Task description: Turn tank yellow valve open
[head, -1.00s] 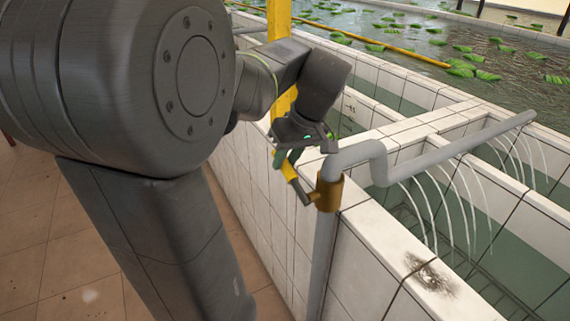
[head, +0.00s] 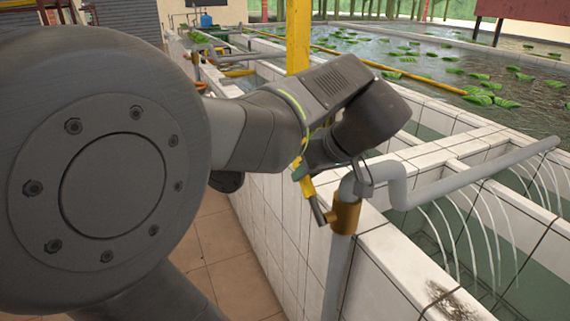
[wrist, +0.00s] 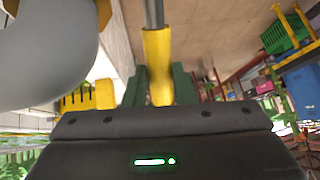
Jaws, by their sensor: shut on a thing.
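The yellow valve handle (head: 307,188) slants up and left from a brass valve body (head: 345,216) on a grey pipe at the tank's wall. My gripper (head: 306,172) is at the handle's upper part, partly hidden behind my wrist in the head view. In the wrist view, the yellow handle (wrist: 158,62) runs between the two green fingers of my gripper (wrist: 158,88), which are shut on it. The grey metal stem (wrist: 154,14) of the handle shows at the top.
The tiled tank wall (head: 385,265) runs beside my arm. The grey pipe (head: 460,180) bends over it, with thin water jets falling into the tank. A yellow post (head: 298,35) stands behind my wrist. Tiled floor (head: 235,265) is clear at left.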

